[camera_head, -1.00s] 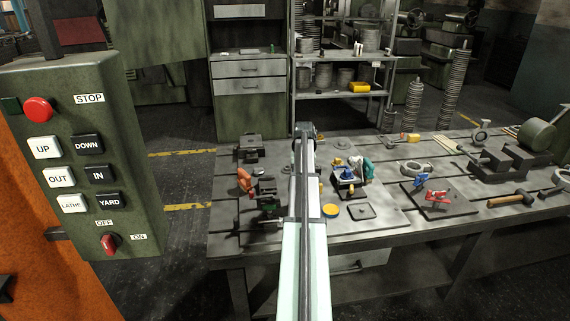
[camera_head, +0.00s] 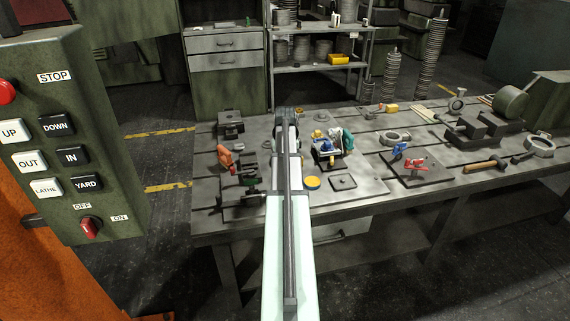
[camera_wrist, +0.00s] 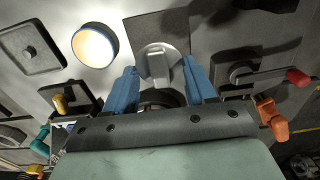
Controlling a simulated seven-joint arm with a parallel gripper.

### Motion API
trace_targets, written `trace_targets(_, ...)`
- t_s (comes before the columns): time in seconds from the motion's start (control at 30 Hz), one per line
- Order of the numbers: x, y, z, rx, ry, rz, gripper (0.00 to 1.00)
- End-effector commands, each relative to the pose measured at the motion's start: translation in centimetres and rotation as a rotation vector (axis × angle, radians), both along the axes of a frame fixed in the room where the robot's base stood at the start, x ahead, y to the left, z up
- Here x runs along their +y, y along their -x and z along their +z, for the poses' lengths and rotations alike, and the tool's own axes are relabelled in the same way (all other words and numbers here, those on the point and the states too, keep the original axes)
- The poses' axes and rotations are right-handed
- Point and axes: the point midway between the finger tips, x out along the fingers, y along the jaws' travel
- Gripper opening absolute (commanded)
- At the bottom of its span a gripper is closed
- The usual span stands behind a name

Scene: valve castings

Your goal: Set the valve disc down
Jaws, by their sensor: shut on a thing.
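The valve disc (camera_wrist: 152,50) is a small grey round piece with a raised boss, seen in the wrist view between my two blue fingers. My gripper (camera_wrist: 160,68) is shut on it. Behind the disc is a dark square plate (camera_wrist: 172,25) on the bench top. I cannot tell whether the disc touches this plate or hangs just above it. In the head view my own arm hides the gripper and the disc.
A yellow-topped round tin (camera_head: 312,183) and a flat square plate with a knob (camera_head: 343,182) lie right of my arm. A clamp with an orange handle (camera_head: 225,156) stands at the left. Clamps, a hammer (camera_head: 485,167) and rings crowd the right of the bench (camera_head: 390,215).

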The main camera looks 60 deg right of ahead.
Motion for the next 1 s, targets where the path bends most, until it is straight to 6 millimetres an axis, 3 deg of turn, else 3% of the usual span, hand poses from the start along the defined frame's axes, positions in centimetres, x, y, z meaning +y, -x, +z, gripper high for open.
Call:
trace_targets(0.7, 0.0, 0.0, -5.5, 0.0, 0.0, 0.0, 0.17)
trace_targets(1.0, 0.0, 0.0, -6.3, 0.0, 0.0, 0.0, 0.17)
